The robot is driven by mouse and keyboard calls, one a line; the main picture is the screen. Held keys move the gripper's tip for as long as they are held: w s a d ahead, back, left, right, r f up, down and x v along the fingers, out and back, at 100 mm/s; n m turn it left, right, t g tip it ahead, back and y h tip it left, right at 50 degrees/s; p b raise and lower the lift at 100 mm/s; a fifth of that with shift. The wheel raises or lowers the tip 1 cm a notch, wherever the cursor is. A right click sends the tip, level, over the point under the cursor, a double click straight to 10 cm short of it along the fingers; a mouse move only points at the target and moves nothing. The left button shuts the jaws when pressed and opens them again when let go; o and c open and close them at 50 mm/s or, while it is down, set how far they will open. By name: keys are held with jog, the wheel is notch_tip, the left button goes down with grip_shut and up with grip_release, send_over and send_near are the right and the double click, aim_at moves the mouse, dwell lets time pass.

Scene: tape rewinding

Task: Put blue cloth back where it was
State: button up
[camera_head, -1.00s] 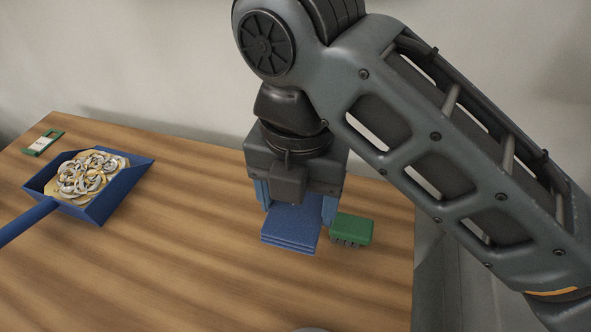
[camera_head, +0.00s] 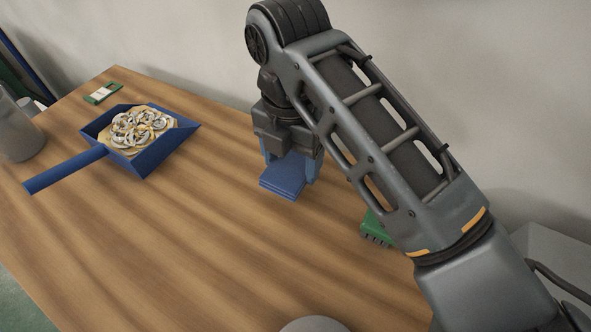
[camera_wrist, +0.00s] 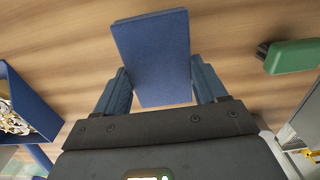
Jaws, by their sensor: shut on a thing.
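The blue cloth (camera_head: 283,180) is a flat folded rectangle, held between the two blue fingers of my gripper (camera_head: 291,170). In the wrist view the cloth (camera_wrist: 152,58) sticks out past the fingertips of my gripper (camera_wrist: 160,85), with one finger along each side edge. The gripper points down over the back middle of the wooden table. I cannot tell whether the cloth touches the table or hangs just above it.
A blue dustpan (camera_head: 160,152) with a heap of rings stands at the left on the table (camera_head: 190,250). A green brush (camera_head: 376,229) lies to the right, partly behind my arm. A small green and white item (camera_head: 103,93) lies at the far left. The front middle is clear.

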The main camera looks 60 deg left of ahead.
aim_at(292, 165)
jog(key=shift+f, duration=1.9)
jog(key=shift+f, duration=0.15)
jog(key=o, duration=1)
notch_tip(292, 165, up, 12)
jog(key=shift+r, duration=0.2)
